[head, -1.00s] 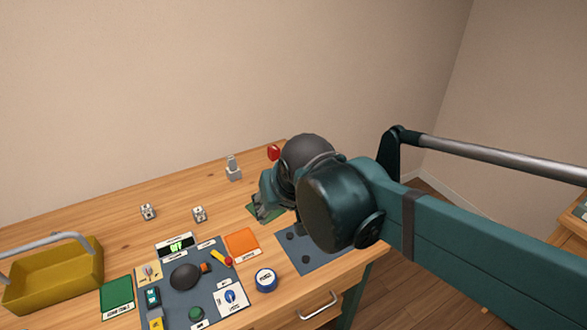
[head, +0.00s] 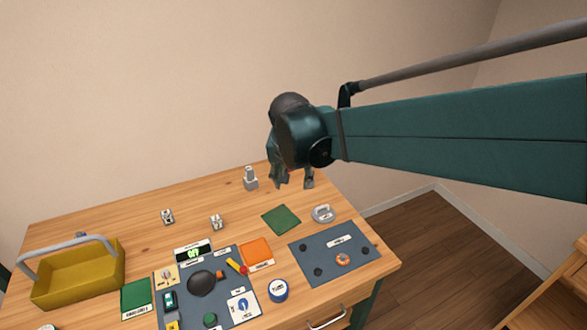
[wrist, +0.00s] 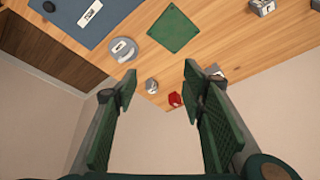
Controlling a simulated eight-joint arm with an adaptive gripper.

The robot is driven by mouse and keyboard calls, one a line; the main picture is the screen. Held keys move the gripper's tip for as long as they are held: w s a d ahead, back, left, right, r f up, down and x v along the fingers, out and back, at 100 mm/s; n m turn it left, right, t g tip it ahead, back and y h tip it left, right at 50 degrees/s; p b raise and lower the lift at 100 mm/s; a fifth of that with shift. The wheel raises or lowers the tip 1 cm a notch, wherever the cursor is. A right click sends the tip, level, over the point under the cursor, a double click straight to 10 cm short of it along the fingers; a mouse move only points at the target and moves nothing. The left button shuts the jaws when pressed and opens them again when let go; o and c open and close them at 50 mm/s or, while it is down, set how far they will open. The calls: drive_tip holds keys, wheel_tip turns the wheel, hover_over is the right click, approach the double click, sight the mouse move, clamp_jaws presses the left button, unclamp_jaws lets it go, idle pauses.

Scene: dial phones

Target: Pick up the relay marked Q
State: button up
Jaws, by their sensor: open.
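Two small white-and-grey blocks that look like relays, a left one (head: 167,216) and a right one (head: 216,222), stand on the bare wood in the head view. Their markings are too small to read, so I cannot tell which is Q. A similar block (wrist: 263,6) is cut by the top edge of the wrist view. A taller grey piece (head: 250,178) stands near the back edge. My gripper (head: 292,183) is open and empty, raised over the table's back right, right of these blocks. Its spread fingers (wrist: 160,80) show in the wrist view.
A green square (head: 281,219) and a grey handled disc (head: 323,213) lie near my gripper. A blue-grey mat (head: 362,266) is at right. A device panel (head: 222,298) and a yellow basket (head: 118,265) are in front and left. A red object (wrist: 174,99) is near the back edge.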

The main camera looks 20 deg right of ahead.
drive_tip(key=w+d+f+m+g+h+p, duration=0.1)
drive_tip(key=w+d+f+m+g+p, duration=0.1)
drive_tip(key=w+d+f+m, duration=0.3)
drive_tip(key=w+d+f+m+g+h+p, duration=0.1)
drive_tip(key=w+d+f+m+p, duration=0.4)
drive_tip(key=w, duration=0.9)
drive_tip(key=shift+w+d+f+m+g, duration=0.3)
drive_tip(key=shift+d+f+g, duration=0.3)
drive_tip(key=shift+d+f, duration=1.3)
drive_tip(key=shift+x, duration=1.25)
drive_tip(key=shift+s+d, duration=0.1)
drive_tip(key=shift+b+x, duration=0.6)
drive_tip(key=shift+x, duration=1.95)
drive_tip(key=c, duration=1)
